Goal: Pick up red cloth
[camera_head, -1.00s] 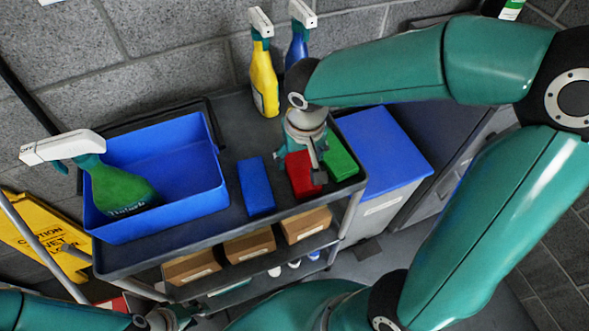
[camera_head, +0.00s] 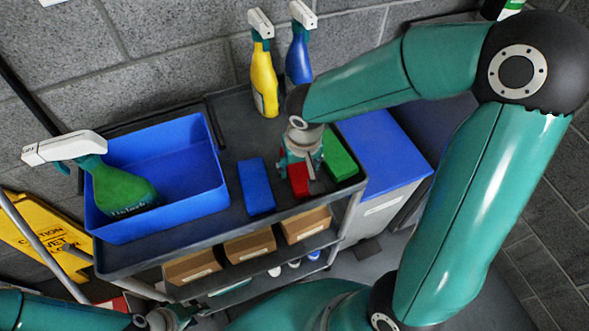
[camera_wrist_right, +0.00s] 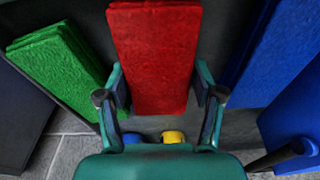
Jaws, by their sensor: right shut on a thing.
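The red cloth (camera_head: 299,180) is a thick rectangular pad on the cart's top, between the blue and green pads. My right gripper (camera_head: 302,166) is over it from above and hides part of it. In the right wrist view the red cloth (camera_wrist_right: 155,58) lies between the two fingers of my right gripper (camera_wrist_right: 158,88), which are shut on its sides. I cannot tell whether it is lifted off the cart. My left gripper (camera_head: 165,318) is only partly in view at the bottom left, away from the cart top; its fingers are not clear.
A blue pad (camera_head: 256,187) lies left of the red cloth and a green pad (camera_head: 339,157) lies right. A blue bin (camera_head: 180,160) with a green spray bottle (camera_head: 122,190) fills the cart's left. Yellow (camera_head: 264,80) and blue (camera_head: 299,58) spray bottles stand at the back edge.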

